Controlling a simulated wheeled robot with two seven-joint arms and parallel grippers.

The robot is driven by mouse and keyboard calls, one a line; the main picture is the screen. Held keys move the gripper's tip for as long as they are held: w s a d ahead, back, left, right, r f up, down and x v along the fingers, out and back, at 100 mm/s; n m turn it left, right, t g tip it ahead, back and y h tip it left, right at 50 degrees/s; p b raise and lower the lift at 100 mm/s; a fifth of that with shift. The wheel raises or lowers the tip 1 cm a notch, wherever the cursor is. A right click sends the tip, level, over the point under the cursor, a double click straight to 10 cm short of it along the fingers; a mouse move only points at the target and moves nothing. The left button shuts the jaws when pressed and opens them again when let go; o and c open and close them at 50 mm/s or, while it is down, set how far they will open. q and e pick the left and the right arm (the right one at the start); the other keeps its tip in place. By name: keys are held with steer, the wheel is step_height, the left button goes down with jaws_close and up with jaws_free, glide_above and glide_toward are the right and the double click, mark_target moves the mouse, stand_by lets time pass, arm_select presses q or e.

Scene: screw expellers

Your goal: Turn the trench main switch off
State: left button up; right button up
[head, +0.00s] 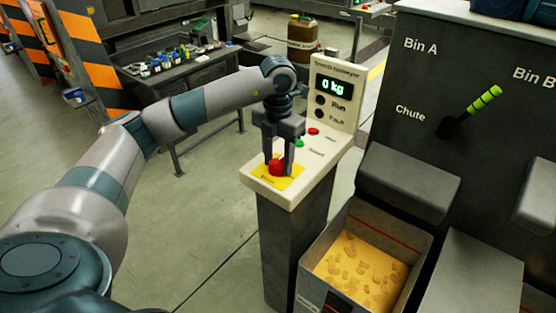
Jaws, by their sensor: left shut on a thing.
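A red switch knob (276,168) sits on a yellow plate (290,181) at the panel's near end. My left gripper (277,161) points down over the plate, its fingers shut on the red knob. The fingers hide part of the knob, so I cannot tell which way it is turned. My right gripper is not in view.
Green (299,142) and red (314,131) buttons lie just behind the gripper. A bin of yellow pieces (358,268) stands right of the pedestal. A dark cabinet with a green-yellow lever (484,98) is at the right. Floor left of the pedestal is clear.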

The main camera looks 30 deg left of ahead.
arm_select(q)
steer(key=shift+r, duration=0.1)
steer(key=o, duration=1.1)
steer(key=shift+c, duration=0.2)
steer(key=shift+r, duration=0.55)
step_height(320, 180, up, 8)
steer(key=shift+r+b, duration=0.1)
steer(key=shift+b, duration=0.75)
step_height(320, 180, up, 7)
glide_above(278, 159)
steer(key=shift+s+r, duration=0.1)
steer(key=shift+r, duration=0.4)
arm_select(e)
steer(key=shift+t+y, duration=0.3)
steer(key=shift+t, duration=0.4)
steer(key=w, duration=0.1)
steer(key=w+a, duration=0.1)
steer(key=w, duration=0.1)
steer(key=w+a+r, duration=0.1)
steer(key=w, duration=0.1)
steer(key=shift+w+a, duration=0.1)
